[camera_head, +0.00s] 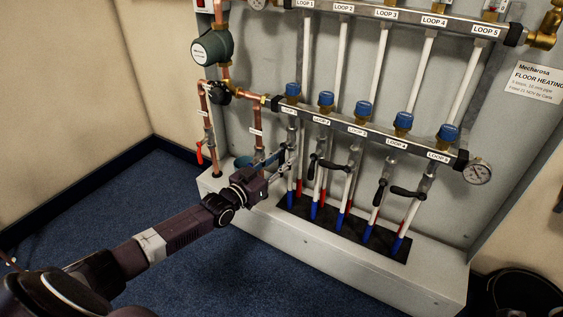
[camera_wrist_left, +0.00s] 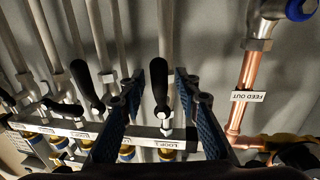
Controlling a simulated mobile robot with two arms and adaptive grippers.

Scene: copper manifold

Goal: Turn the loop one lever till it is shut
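The manifold's lower bar (camera_head: 360,132) carries loop labels, with blue caps above it and valves with black levers below. My left gripper (camera_head: 273,160) is at the loop one valve, the leftmost, below the LOOP 1 label. In the left wrist view the loop one lever (camera_wrist_left: 160,88) is a black handle lying in line with its pipe. The gripper's two blue-faced fingers (camera_wrist_left: 165,112) stand on either side of it, apart, with a gap to each side. The gripper is open. In the head view the fingers hide most of this lever. My right gripper is in neither view.
A copper feed pipe (camera_wrist_left: 246,90) stands close beside the fingers. A red-handled valve (camera_head: 199,152), a gauge (camera_head: 477,173) and a white ledge (camera_head: 330,246) are near.

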